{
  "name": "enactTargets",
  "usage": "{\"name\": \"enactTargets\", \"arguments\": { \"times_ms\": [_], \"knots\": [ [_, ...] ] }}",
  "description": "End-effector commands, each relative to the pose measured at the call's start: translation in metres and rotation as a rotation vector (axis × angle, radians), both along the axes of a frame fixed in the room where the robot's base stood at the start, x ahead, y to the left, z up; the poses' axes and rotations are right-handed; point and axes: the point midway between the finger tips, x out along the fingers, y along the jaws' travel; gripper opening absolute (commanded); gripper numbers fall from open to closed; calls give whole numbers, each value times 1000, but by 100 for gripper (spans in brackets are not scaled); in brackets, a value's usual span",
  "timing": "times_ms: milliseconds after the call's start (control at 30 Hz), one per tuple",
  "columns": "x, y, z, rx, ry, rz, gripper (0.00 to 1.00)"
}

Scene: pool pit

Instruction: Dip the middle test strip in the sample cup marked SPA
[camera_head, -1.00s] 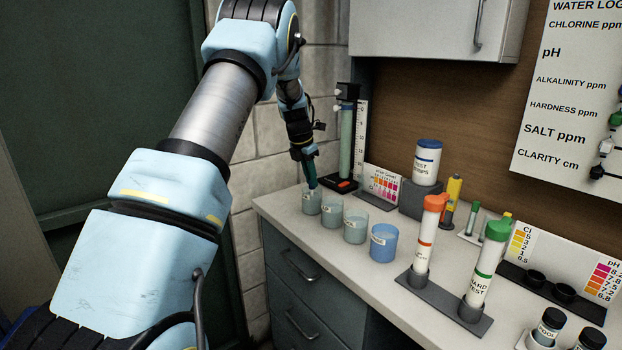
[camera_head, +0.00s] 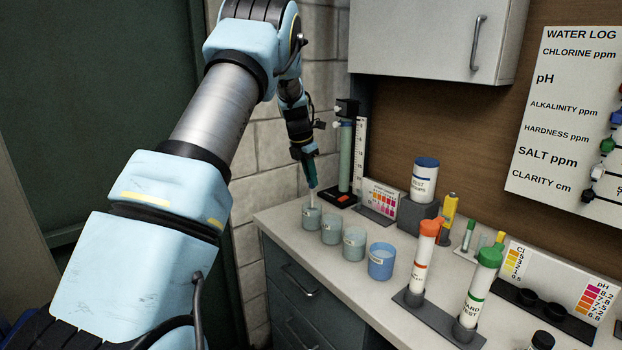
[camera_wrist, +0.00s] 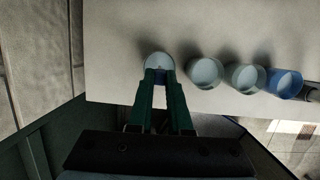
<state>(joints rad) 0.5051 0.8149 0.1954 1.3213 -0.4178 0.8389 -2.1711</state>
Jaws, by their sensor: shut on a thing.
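My gripper (camera_head: 312,186) is shut on a thin pale test strip (camera_head: 312,198) that points down from the green fingertips. The fingertips are above the rim of the leftmost cup (camera_head: 312,219). The strip's lower end is at or just inside the cup's mouth; I cannot tell whether it touches the liquid. In the wrist view my gripper's fingers (camera_wrist: 159,76) meet over the near edge of this cup (camera_wrist: 159,61). Two more grey-green cups (camera_head: 331,231) (camera_head: 354,244) and a blue cup (camera_head: 381,262) stand in a row to the right. Their label words are too small to read.
A tall green cylinder (camera_head: 345,155) on a black base and a colour chart (camera_head: 380,199) stand behind the cups. A strip bottle (camera_head: 424,181) sits on a grey block. Orange- and green-capped tubes (camera_head: 422,262) (camera_head: 474,292) stand at the right. A wall cabinet (camera_head: 430,40) hangs above.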

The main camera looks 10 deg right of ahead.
Motion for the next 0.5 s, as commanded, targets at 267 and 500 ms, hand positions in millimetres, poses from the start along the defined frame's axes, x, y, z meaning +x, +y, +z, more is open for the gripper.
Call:
{"name": "enactTargets", "arguments": {
  "times_ms": [267,500],
  "knots": [
    [0,0,20,0,-1,0,0],
    [1,0,35,-1,-1,1,0]
  ]
}}
